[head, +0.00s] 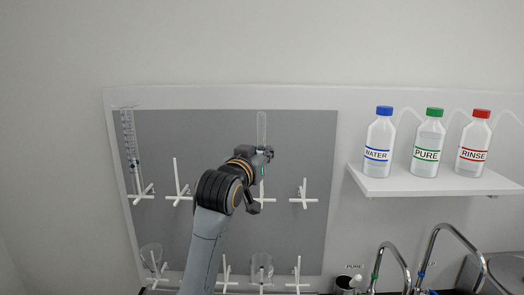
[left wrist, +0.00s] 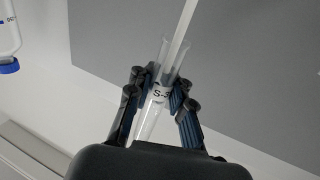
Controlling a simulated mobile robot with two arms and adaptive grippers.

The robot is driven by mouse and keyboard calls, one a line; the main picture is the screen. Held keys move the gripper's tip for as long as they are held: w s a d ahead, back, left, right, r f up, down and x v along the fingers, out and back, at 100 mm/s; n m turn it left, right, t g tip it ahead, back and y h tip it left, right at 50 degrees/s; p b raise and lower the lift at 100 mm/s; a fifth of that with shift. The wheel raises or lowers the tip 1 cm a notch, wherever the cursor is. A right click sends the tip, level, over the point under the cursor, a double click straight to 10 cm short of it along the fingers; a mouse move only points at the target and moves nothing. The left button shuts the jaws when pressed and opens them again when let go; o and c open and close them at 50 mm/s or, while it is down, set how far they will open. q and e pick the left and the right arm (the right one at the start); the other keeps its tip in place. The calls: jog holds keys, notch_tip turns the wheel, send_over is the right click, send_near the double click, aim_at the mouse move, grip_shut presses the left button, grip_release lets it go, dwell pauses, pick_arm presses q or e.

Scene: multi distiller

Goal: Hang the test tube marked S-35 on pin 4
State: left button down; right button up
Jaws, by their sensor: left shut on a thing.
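My left gripper (head: 264,153) is shut on a clear test tube (head: 262,128) in front of the grey pegboard (head: 215,135). The tube stands about upright, its upper part showing above the fingers. In the left wrist view the fingers (left wrist: 161,92) grip the tube (left wrist: 150,122), whose label reads "S-3", the rest covered by a finger. A white pin (left wrist: 185,25) runs to the tube's open end there; I cannot tell whether it is inside or only in line. In the head view a white pin (head: 262,190) shows just below the gripper. No pin numbers are readable.
Other white pins stand at the upper left (head: 177,180) and right (head: 304,194). A graduated cylinder (head: 129,145) hangs at the far left, beakers (head: 261,266) below. Water (head: 379,143), pure (head: 427,144) and rinse (head: 473,143) bottles stand on the right shelf (head: 400,186); taps are below.

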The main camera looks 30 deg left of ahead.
pick_arm(q)
jog(key=shift+f+b, duration=0.75)
jog(key=shift+f, duration=0.6)
jog(key=shift+f+b, duration=1.35)
jog(key=shift+f, duration=1.1)
jog(key=c, duration=1.1)
grip_release()
jog(key=shift+s, duration=0.1)
jog(key=s, duration=0.4)
jog(key=s+d, duration=0.1)
jog(key=s, duration=0.6)
jog(key=shift+s+d, duration=0.35)
jog(key=shift+s, duration=0.05)
jog(key=shift+r, duration=0.1)
